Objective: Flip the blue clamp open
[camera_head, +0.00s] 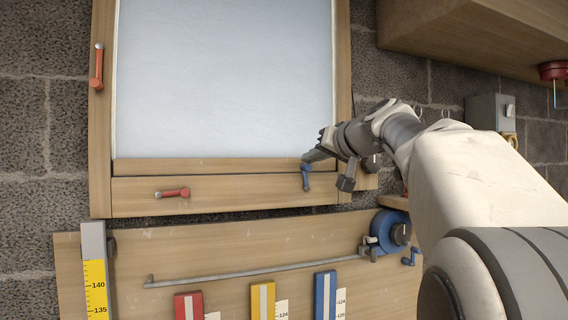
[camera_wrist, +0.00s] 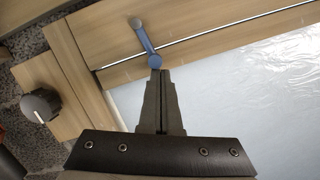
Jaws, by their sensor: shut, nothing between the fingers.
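The blue clamp (camera_head: 306,177) is a small lever on the wooden frame's lower right, below the pale panel. In the head view it hangs roughly downward across the lower rail. In the wrist view the blue clamp (camera_wrist: 146,42) runs from a grey round end to a blue round end. My gripper (camera_head: 308,158) is at the clamp's upper end in the head view. In the wrist view my gripper (camera_wrist: 156,72) is shut, its fingertips at the blue round end. I cannot tell whether they touch it. Nothing shows between the fingers.
A red clamp (camera_head: 173,193) lies across the lower rail, and another red clamp (camera_head: 98,67) stands on the left frame post. A dark knob (camera_wrist: 41,105) sits beside the frame. Below are a blue reel (camera_head: 388,230), a grey rod (camera_head: 250,270) and coloured blocks.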

